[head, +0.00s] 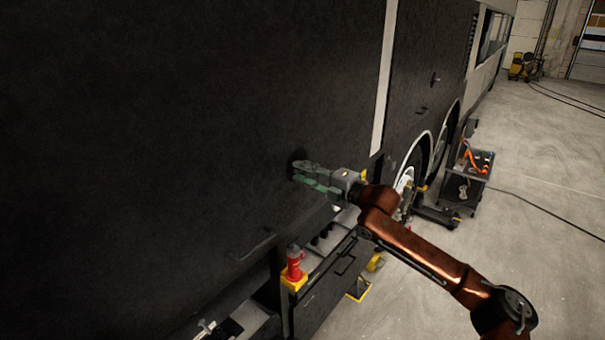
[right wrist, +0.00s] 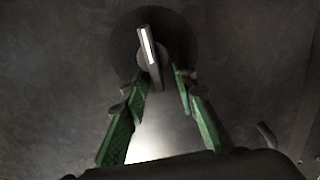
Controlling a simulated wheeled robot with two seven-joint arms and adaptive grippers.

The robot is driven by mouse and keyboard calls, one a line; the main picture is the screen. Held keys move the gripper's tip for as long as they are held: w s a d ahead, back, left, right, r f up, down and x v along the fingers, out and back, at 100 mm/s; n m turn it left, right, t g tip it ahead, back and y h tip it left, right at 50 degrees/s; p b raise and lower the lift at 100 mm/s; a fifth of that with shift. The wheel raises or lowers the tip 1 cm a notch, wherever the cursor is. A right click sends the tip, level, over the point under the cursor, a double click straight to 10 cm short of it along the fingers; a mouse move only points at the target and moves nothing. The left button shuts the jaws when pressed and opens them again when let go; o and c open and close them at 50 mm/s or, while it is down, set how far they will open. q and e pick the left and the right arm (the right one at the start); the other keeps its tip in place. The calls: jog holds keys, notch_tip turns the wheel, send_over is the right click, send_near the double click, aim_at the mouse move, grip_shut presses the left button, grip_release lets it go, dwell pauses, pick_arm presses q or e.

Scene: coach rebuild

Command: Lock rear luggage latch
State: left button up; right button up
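The rear luggage latch is a dark round disc (right wrist: 180,40) with a raised bar handle (right wrist: 148,48) on the coach's black side panel (head: 180,100). In the right wrist view the handle is tilted slightly, its top leaning left. In the head view the latch disc (head: 296,157) is partly hidden by my right gripper (head: 296,176). The green fingers, also in the right wrist view (right wrist: 166,82), are open and reach the latch's lower part. A gap shows between the tips. The handle's lower end is close to the left-hand finger; I cannot tell whether they touch. My left gripper is out of view.
A toolbox-like dark bin (head: 325,290) sits low beside the coach. A tool cart (head: 468,178) stands near the wheel (head: 410,170). The concrete floor (head: 545,150) at right is mostly clear, with cables.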

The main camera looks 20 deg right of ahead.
jog(key=shift+a, duration=0.1)
jog(key=shift+s, duration=0.2)
jog(key=v, duration=1.1)
jog(key=shift+s+d, duration=0.2)
jog(key=shift+d, duration=0.25)
